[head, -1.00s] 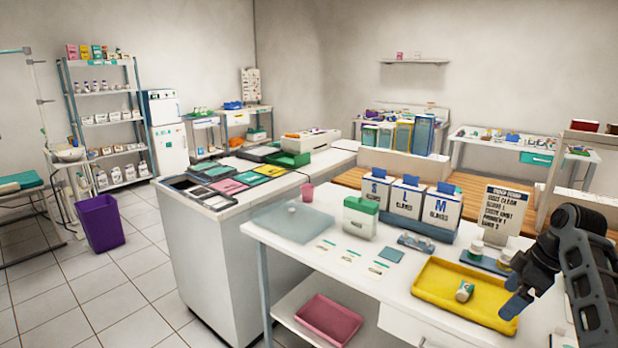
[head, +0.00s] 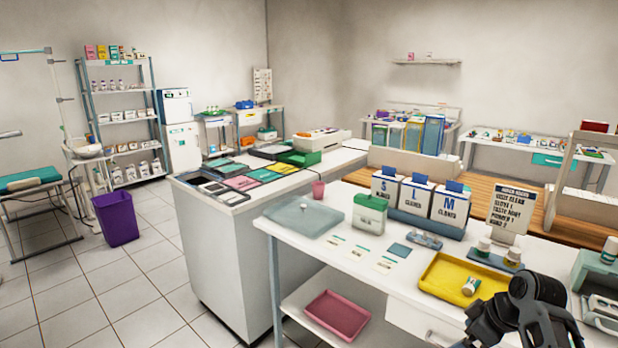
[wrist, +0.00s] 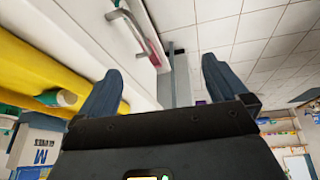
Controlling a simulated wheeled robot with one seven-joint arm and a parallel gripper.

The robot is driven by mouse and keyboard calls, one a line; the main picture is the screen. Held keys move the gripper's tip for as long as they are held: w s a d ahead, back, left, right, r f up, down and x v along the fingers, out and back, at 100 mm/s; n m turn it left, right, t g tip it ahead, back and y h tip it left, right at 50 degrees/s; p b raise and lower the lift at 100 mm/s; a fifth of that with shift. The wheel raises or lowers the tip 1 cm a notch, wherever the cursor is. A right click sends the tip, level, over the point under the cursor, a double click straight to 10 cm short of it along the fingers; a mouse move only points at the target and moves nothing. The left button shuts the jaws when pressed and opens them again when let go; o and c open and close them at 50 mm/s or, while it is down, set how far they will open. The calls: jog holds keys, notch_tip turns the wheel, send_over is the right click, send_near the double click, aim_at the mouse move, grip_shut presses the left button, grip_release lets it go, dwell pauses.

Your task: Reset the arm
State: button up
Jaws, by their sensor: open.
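My gripper (head: 474,334) is low at the right of the head view, in front of the white table's front edge and below the yellow tray (head: 436,288). Its forearm is partly cut off by the frame's bottom. In the wrist view my gripper (wrist: 162,66) shows two dark blue fingers spread wide, with nothing between them. A small white bottle with a green cap (head: 470,287) lies on its side in the yellow tray. It also shows in the wrist view (wrist: 66,98), left of the fingers.
The white table (head: 345,285) carries glove boxes (head: 410,198), a green-lidded box (head: 369,214), a sign (head: 511,212) and small jars. A drawer handle (wrist: 137,28) is close to the fingers in the wrist view.

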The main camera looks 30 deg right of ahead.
jog(key=s+a+f+m+t, duration=0.1)
jog(key=a+f, duration=0.2)
jog(key=a, duration=0.4)
jog(key=s+a+f+m+t, duration=0.1)
jog(key=a+f, duration=0.2)
jog(key=a, duration=0.5)
jog(key=s+a+m+t+h, duration=0.1)
jog(key=s+a+t+h, duration=0.1)
jog(key=s+a, duration=0.65)
jog(key=s+a+r+t, duration=0.3)
jog(key=s+a+r, duration=0.5)
jog(key=s, duration=0.3)
jog(key=s+r+t, duration=0.1)
jog(key=s+r, duration=0.3)
jog(key=r, duration=0.2)
jog(key=s+a+r+t+y, duration=0.1)
jog(key=s+r+t, duration=0.1)
jog(key=s+r, duration=0.2)
notch_tip(320, 180, up, 3)
jog(key=shift+s+a+f+y, duration=0.1)
jog(key=shift+s+a+y, duration=0.1)
jog(key=shift+s+y, duration=0.1)
